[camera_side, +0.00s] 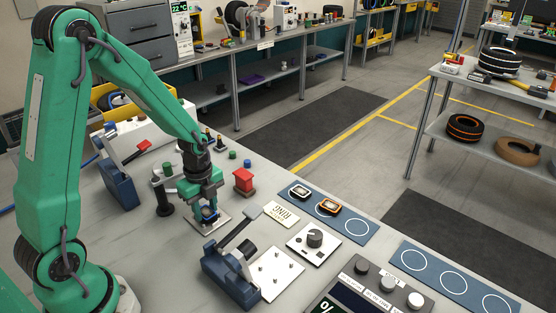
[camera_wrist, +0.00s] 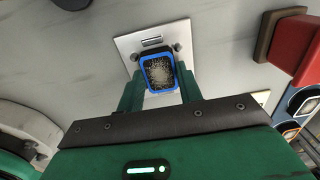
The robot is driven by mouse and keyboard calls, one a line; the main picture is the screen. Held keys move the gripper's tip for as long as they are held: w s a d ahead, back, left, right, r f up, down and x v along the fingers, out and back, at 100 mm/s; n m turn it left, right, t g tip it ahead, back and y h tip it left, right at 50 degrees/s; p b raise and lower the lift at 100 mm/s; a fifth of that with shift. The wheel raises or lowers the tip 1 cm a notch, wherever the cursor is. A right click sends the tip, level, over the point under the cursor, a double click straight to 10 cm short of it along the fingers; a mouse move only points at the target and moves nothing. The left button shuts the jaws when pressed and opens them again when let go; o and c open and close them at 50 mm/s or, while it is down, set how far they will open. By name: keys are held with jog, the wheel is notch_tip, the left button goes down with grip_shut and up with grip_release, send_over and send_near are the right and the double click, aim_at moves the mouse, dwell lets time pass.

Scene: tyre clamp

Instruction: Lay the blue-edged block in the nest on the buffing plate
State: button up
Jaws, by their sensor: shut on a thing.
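The blue-edged block (camera_wrist: 158,73) has a dark, speckled face inside a bright blue rim. My gripper (camera_wrist: 160,82) is shut on it, one green finger on each side. In the side view my gripper (camera_side: 208,208) points down and a bit of the blue-edged block (camera_side: 208,213) shows between the fingers. The pale square buffing plate (camera_side: 221,219) lies right under it. In the wrist view the plate (camera_wrist: 126,42) shows behind the block, with a slot and small round posts near the block's upper corners. The block hides the nest; I cannot tell whether it touches the plate.
A red block-like stand (camera_side: 243,183) and a black post (camera_side: 164,203) stand close to my gripper. A blue toggle clamp (camera_side: 228,276) is in front. A white-edged block (camera_side: 299,191) and an orange-edged block (camera_side: 329,206) lie on a blue mat (camera_side: 352,228) at right.

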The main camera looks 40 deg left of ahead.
aim_at(206, 212)
jog(key=shift+f, duration=0.1)
jog(key=o, duration=1)
jog(key=shift+r, duration=6.15)
